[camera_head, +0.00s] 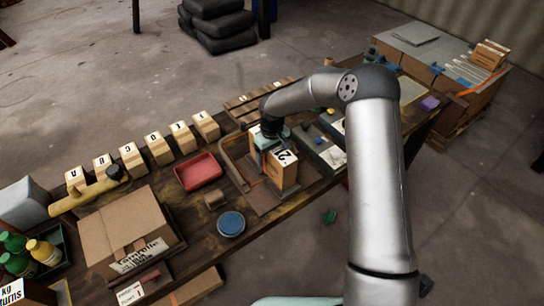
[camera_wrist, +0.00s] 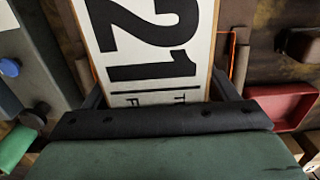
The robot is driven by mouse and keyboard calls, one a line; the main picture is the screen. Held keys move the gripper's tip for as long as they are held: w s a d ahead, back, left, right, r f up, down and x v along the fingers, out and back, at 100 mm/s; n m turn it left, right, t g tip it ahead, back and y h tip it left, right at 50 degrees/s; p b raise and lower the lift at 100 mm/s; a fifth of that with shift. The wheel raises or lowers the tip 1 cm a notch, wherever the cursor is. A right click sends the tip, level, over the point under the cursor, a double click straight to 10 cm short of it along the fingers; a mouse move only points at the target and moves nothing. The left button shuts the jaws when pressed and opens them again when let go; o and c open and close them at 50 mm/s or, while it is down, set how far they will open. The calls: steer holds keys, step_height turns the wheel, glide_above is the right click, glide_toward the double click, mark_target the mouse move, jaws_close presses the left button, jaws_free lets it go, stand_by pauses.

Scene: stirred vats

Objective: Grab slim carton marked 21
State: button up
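The slim carton marked 21 (camera_head: 284,171) stands upright on a brown board on the bench, with a white label bearing black figures on top. Its label fills the upper middle of the wrist view (camera_wrist: 150,45). My gripper (camera_head: 270,138) is at the carton's top, pointing down. In the wrist view my gripper's two grey fingers (camera_wrist: 158,94) lie one along each side of the carton, close to its edges. Their tips are hidden, and I cannot tell whether they press on it. The carton's base looks to be on the board.
A red tray (camera_head: 199,171) and a blue round lid (camera_head: 231,223) lie left of the carton. A row of lettered blocks (camera_head: 158,148) lines the far edge. A large cardboard box (camera_head: 125,231) stands at front left. Grey equipment (camera_head: 318,145) sits close on the right.

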steer(key=c, duration=1.5)
steer(key=shift+r, duration=0.1)
steer(key=shift+c, duration=0.6)
steer(key=shift+w+r, duration=0.1)
